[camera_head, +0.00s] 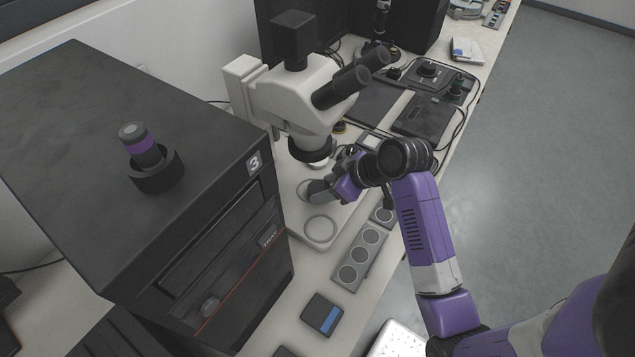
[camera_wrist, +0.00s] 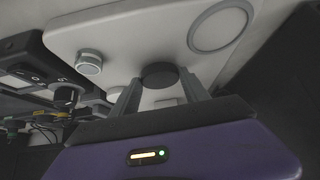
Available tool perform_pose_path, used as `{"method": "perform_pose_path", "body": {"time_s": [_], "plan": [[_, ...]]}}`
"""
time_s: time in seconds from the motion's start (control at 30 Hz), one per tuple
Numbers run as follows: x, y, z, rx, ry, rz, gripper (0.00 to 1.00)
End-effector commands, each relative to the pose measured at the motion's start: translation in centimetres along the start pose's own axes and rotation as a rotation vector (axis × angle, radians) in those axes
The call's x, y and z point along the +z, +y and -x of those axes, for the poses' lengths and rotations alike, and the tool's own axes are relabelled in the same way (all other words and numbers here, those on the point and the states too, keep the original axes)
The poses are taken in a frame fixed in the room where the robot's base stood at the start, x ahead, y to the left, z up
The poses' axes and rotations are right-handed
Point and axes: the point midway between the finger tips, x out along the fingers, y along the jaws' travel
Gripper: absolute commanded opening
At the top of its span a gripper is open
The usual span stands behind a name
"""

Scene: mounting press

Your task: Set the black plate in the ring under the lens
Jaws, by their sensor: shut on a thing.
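The black plate (camera_wrist: 160,75) is a small dark disc in the wrist view. It sits between the two fingertips of my gripper (camera_wrist: 163,92), which is shut on it. The white microscope base lies beyond it, with a round grey ring (camera_wrist: 220,25) up and to the right of the plate. I cannot tell the plate's height over the base. In the head view my gripper (camera_head: 318,190) is low over the base, below the microscope's lens (camera_head: 312,148). A round ring (camera_head: 320,229) shows at the near end of the base.
A black cabinet (camera_head: 100,120) marked 3 stands close on the left. A grey strip with round recesses (camera_head: 361,256) and a black-and-blue box (camera_head: 322,313) lie on the near bench. Control boxes and cables (camera_head: 440,80) lie behind my arm. The aisle floor is clear.

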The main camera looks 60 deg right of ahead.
Motion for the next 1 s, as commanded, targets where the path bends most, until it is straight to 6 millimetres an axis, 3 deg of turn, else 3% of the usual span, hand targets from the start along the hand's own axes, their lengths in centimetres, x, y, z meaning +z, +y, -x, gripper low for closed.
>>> {"method": "perform_pose_path", "body": {"time_s": [0.17,0.6,0.63,0.73,1.0], "plan": [[-2.3,0.0,-1.6,-0.001,0.002,0.001,0.13],[-1.3,0.0,-2.1,0.000,0.000,-0.001,0.13],[-1.3,0.0,-2.2,0.000,0.000,-0.001,0.55],[-1.3,0.0,-2.1,0.000,0.000,-0.001,0.75],[-1.3,0.0,-2.1,0.000,0.000,-0.001,0.75]]}}
